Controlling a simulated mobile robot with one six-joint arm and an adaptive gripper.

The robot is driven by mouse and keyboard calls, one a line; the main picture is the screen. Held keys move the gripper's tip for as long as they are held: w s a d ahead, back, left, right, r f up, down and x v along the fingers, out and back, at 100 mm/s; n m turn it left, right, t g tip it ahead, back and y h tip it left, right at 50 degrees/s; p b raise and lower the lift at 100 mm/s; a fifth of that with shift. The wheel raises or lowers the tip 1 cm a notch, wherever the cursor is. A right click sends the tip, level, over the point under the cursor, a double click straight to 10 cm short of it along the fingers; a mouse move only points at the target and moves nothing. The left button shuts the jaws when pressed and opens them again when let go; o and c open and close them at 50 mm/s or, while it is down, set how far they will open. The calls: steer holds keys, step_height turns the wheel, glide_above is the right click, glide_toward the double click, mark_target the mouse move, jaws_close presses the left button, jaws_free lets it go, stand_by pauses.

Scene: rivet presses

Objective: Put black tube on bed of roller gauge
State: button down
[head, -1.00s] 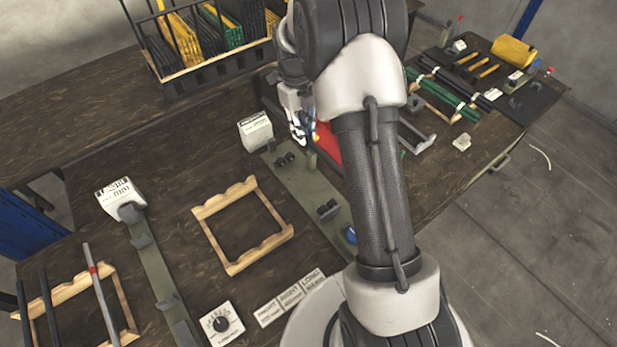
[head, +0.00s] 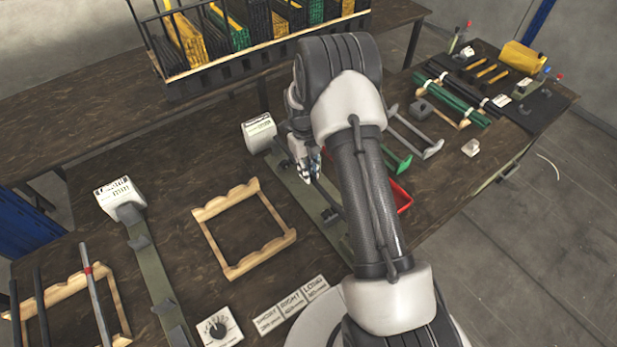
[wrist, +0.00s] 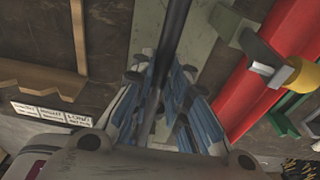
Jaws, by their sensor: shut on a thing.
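My gripper (head: 308,176) is shut on a black tube (wrist: 177,30), which runs lengthwise away from between the blue-padded fingers (wrist: 162,75) in the wrist view. In the head view my gripper is over the green bed of the roller gauge (head: 340,236), which has a white display box (head: 258,132) at its far end. The tube lies roughly along the bed. The bed (wrist: 195,60) shows beneath the tube in the wrist view. My gripper and arm hide much of the bed and rollers. I cannot tell whether the tube touches the rollers.
A second gauge (head: 150,268) and an empty wooden rack (head: 212,207) are to the left. Another rack at lower left holds several tubes. A red tray (wrist: 272,75) is close to the gauge's right. Label cards (head: 291,304) and a dial box (head: 218,327) are in front.

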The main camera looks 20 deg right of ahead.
steer(key=shift+f, duration=1.5)
steer(key=shift+f+b, duration=0.1)
steer(key=shift+b, duration=0.25)
steer(key=c, duration=1.5)
jaws_free()
steer(key=shift+c, duration=0.2)
